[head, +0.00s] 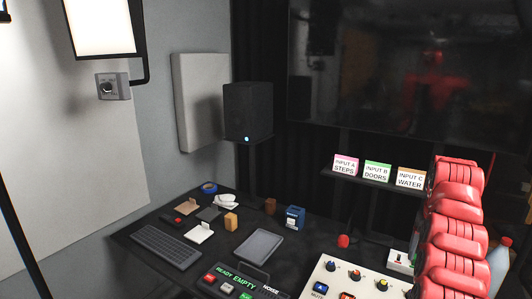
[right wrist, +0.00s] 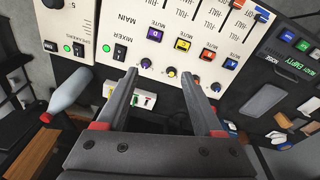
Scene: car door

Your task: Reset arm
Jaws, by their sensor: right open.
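My right gripper (right wrist: 160,76) is open and empty in the right wrist view. Its two dark fingers with red bases point towards the mixer panel (right wrist: 200,75), a cream board with coloured buttons, knobs and sliders. No contact with the panel can be made out. In the head view, my red right arm (head: 452,230) stands folded at the right edge, covering part of the mixer panel (head: 330,275); its gripper is hidden there. My left arm and gripper do not show.
A dark desk (head: 125,240) holds a keyboard (head: 167,246), a grey tablet (head: 258,245) and several small items. A bottle (head: 499,265) stands beside my right arm. A shelf carries label cards (head: 378,172) below a large dark screen (head: 410,70).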

